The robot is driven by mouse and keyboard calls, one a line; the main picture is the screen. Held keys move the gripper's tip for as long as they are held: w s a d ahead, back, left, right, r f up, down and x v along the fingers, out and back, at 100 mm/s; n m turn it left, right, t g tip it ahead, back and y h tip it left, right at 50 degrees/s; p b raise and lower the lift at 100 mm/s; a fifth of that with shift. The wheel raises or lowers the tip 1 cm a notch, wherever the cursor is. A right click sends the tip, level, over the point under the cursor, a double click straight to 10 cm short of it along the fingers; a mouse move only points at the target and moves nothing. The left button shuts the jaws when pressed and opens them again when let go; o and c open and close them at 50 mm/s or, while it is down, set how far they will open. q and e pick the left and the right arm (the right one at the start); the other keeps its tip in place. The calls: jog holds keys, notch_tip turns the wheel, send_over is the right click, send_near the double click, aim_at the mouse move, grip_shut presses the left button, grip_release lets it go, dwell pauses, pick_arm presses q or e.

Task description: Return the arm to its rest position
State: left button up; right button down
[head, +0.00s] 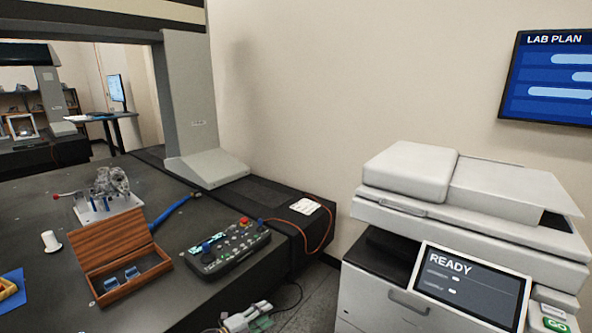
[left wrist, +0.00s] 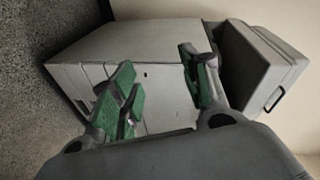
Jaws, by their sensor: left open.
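My left gripper (head: 262,312) shows at the bottom edge of the head view, low beside the front of the dark granite table (head: 150,312). Its light grey body and a small green part are visible there. In the left wrist view its two green-padded fingers (left wrist: 158,76) stand apart with nothing between them. Behind the fingers is the pale body of the printer (left wrist: 150,45), apart from them as far as I can tell. Most of my left arm is out of the head view. My right gripper is in neither view.
The printer (head: 460,200) with its READY screen (head: 468,285) stands at the right. On the table are a control pendant (head: 228,248), an open wooden box (head: 125,285), a metal part on a fixture (head: 108,190) and a white spool (head: 50,241). Floor (head: 310,300) shows between table and printer.

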pick_arm(q)
jog(key=s+a+f+n+g+y+p, duration=0.1)
jog(key=s+a+f+n+y, duration=0.55)
jog(key=s+f, duration=0.5)
jog(key=s+a+f+n+g+y+p, duration=0.1)
jog(key=s+a+f+n+y, duration=0.2)
jog(key=s+a+f+n, duration=0.9)
jog(key=s+a+f+n+g+y, duration=0.1)
jog(key=s+f, duration=0.4)
jog(key=s, duration=0.6)
jog(key=s+f+n+g+y+p, duration=0.1)
jog(key=s+f+g, duration=0.3)
jog(key=s, duration=0.8)
jog(key=s+a+f+n+g+y+p, duration=0.1)
jog(key=s+f, duration=0.4)
jog(key=s, duration=0.6)
jog(key=shift+s+a+f+g, duration=0.3)
jog(key=shift+s+f+g, duration=0.1)
jog(key=shift+g, duration=0.4)
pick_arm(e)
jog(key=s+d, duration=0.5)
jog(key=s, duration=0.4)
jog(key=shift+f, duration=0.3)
